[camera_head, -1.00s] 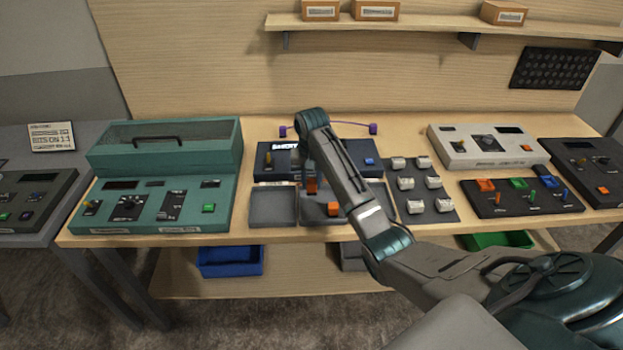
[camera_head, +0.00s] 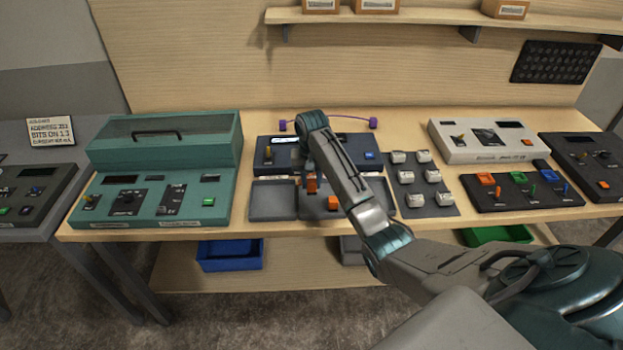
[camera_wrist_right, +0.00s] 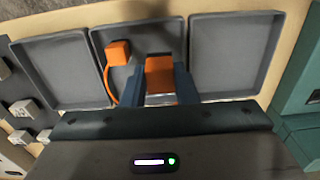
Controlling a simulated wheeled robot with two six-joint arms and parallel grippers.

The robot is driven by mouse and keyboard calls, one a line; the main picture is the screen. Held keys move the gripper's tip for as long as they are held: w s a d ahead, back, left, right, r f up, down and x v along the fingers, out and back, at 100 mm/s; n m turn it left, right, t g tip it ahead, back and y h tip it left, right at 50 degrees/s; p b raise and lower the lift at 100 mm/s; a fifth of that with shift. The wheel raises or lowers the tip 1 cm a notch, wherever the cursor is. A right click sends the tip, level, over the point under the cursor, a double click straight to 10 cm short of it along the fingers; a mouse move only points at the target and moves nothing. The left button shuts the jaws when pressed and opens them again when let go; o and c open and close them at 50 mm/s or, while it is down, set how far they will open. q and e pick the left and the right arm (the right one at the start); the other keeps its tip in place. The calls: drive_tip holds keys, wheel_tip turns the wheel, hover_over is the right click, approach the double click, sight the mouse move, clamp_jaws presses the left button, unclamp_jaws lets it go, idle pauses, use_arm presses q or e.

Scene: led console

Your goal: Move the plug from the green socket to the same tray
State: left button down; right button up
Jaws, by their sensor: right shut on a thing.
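My right gripper (camera_wrist_right: 160,85) is shut on an orange plug (camera_wrist_right: 160,74), above or in the middle grey tray (camera_wrist_right: 97,36). In the head view the held plug (camera_head: 312,184) shows just left of my right forearm. A second orange plug (camera_wrist_right: 118,52) lies in the same tray, with an orange cord running from it towards my gripper. This plug also shows in the head view (camera_head: 333,203). A green square, perhaps the green socket (camera_head: 518,177), is on the black panel at right. I cannot tell if the held plug touches the tray. My left gripper is out of view.
An empty grey tray (camera_head: 274,215) is at left of the middle one; another (camera_wrist_right: 55,72) is on its other side. A dark console (camera_head: 262,142) stands behind. A pad with several white blocks (camera_head: 414,200) is at right. A teal console (camera_head: 222,200) stands at left.

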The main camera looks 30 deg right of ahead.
sight(312, 193)
drive_tip(key=shift+f+b, duration=0.45)
drive_tip(key=shift+f, duration=2.2)
drive_tip(key=shift+f+p, duration=0.65)
drive_tip(key=shift+f, duration=0.8)
idle(2.4)
drive_tip(key=o, duration=1.6)
